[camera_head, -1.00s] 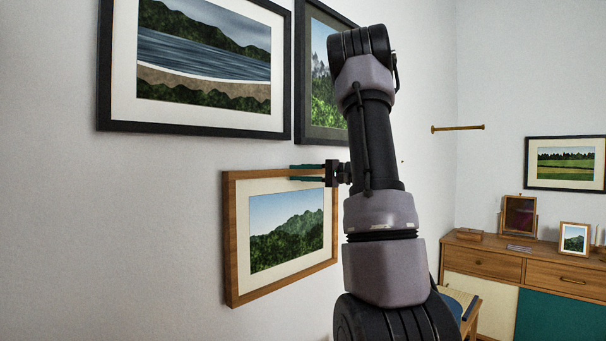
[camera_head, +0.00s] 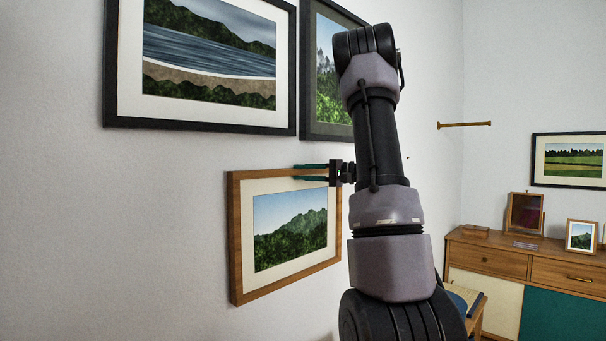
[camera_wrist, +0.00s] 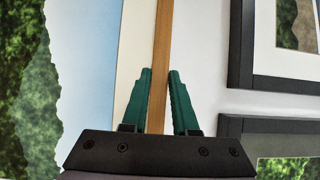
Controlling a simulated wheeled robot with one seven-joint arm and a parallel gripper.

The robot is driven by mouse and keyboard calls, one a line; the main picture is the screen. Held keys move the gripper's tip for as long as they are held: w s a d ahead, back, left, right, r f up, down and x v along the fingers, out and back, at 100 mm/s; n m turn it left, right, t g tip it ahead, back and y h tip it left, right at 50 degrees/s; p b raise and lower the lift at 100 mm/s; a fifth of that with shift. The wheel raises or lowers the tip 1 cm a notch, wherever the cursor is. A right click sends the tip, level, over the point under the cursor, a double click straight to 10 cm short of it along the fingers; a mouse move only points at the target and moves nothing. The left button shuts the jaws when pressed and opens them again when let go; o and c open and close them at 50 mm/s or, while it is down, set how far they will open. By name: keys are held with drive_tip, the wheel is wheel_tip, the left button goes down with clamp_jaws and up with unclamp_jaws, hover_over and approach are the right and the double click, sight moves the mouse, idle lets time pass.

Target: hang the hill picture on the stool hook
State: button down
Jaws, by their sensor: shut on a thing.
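The hill picture (camera_head: 290,228) has a light wooden frame, a cream mount, green hills and a pale blue sky. My gripper (camera_head: 297,172) is shut on the top rail of its frame, near the right corner. In the wrist view, the green fingers (camera_wrist: 160,74) lie on either side of the wooden rail, and part of the picture (camera_wrist: 88,60) shows at left. The picture hangs upright close to the wall; I cannot tell whether it touches. A tiny dark spot (camera_head: 407,157), perhaps the stool hook, is on the wall right of my arm, above a stool (camera_head: 470,299) partly hidden by my arm.
A black-framed lake picture (camera_head: 205,122) and a black-framed forest picture (camera_head: 325,130) hang just above. A sideboard (camera_head: 490,259) carries small frames, with a field picture (camera_head: 570,160) above. Bare wall lies left of the hill picture.

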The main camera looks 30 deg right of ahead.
drive_tip(key=shift+r, duration=0.1)
drive_tip(key=c, duration=0.6)
unclamp_jaws()
